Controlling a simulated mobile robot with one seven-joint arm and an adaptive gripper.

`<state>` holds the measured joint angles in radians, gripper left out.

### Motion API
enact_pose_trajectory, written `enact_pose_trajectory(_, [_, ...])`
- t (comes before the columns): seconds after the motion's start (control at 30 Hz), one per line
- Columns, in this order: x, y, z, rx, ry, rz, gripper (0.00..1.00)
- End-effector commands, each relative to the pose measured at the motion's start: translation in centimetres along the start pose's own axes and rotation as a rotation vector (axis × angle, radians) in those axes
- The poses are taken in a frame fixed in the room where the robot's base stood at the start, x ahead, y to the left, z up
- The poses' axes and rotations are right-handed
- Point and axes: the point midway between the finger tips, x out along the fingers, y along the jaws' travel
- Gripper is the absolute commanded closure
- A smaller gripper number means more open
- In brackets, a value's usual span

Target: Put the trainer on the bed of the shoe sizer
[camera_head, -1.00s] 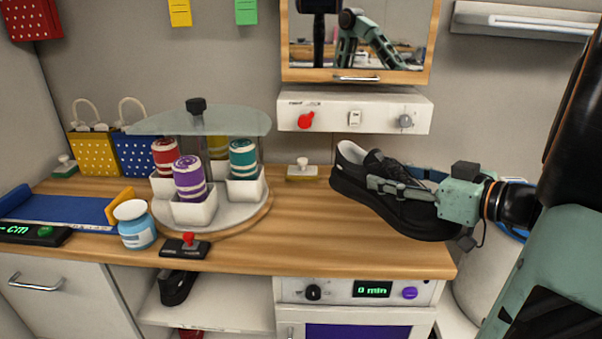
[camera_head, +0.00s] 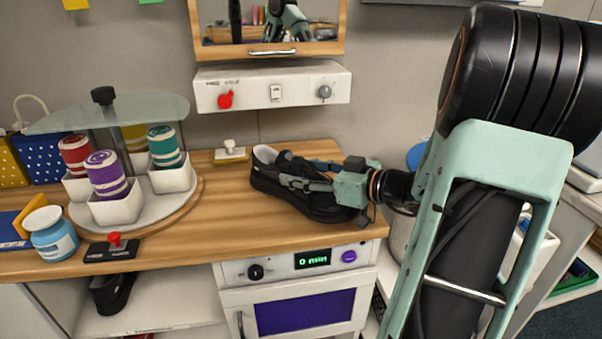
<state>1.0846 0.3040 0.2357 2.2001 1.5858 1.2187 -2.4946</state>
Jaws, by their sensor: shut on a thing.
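My gripper (camera_head: 308,182) is shut on the trainer's side and upper, reaching in from the right. I cannot tell whether the sole touches the counter or is slightly above it. Only a part of the shoe sizer (camera_head: 10,232) shows at the left edge, with its blue bed and an orange upright piece. The rest of the sizer is out of view.
Between trainer and sizer stand a round carousel (camera_head: 150,207) with coloured rolls in white cups, a blue jar (camera_head: 52,235) and a red-knobbed switch (camera_head: 113,248). A small white-knobbed block (camera_head: 230,154) is behind the trainer. A dark shoe (camera_head: 113,292) lies on the shelf below.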

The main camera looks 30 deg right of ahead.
Motion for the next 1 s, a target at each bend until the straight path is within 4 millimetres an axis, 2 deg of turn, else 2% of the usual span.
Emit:
enact_pose_trajectory(0.2, [0.1,0.0,0.3,-0.001,0.001,0.000,0.85])
enact_pose_trajectory(0.23, [0.0,0.0,0.2,0.000,0.000,0.000,0.48])
enact_pose_trajectory(0.37, [0.0,0.0,0.2,0.001,0.000,0.000,0.34])
enact_pose_trajectory(0.77, [-0.1,0.0,-0.2,0.001,0.000,0.000,0.33])
enact_pose_trajectory(0.87, [-1.4,0.1,-0.1,-0.001,-0.001,0.003,0.33])
enact_pose_trajectory(1.0, [-4.5,0.1,-0.1,0.001,-0.001,0.004,0.33])
